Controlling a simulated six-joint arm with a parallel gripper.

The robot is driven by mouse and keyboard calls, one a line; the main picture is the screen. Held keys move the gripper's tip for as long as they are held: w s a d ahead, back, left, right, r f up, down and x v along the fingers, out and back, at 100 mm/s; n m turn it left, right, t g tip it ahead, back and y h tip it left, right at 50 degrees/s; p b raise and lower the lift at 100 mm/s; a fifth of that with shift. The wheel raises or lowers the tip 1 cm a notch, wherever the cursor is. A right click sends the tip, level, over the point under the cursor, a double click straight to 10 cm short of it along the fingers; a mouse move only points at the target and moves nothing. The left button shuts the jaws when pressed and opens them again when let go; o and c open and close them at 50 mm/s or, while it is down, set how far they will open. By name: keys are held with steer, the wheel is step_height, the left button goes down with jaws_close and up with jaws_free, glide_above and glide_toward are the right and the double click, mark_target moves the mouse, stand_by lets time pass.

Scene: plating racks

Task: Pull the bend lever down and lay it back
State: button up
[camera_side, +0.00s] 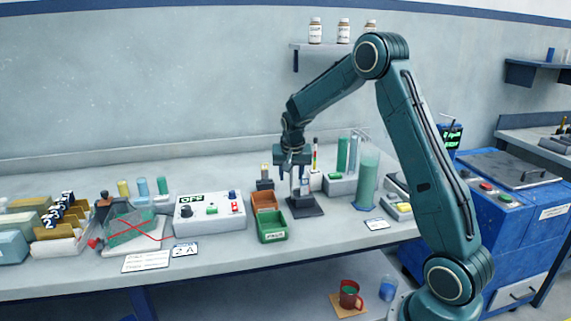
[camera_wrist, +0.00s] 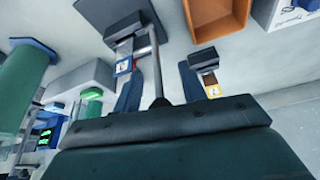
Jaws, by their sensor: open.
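The bend lever stand has a dark base plate (camera_side: 305,208) on the bench, with a pale post and metal parts above it. My gripper (camera_side: 293,168) points down right over this stand and hides its top in the side view. In the wrist view a thin metal rod (camera_wrist: 156,65), which looks like the lever, runs from the stand (camera_wrist: 108,15) toward my palm. The two blue fingers of my gripper (camera_wrist: 160,82) are apart, one on each side of the rod. Contact between fingers and rod does not show.
An orange bin (camera_side: 264,201) and a green bin (camera_side: 272,229) stand just left of the stand. A small dark block (camera_side: 265,184) is behind them. A green cylinder (camera_side: 367,182) and a grey rack (camera_side: 340,184) stand close on the right. A white control box (camera_side: 209,215) is further left.

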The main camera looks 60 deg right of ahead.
jaws_close()
steer(key=shift+s+a, duration=0.1)
steer(key=shift+s+a+t+h, duration=0.3)
steer(key=shift+t+h, duration=0.3)
stand_by(0.3)
jaws_free()
steer(key=shift+r, duration=0.1)
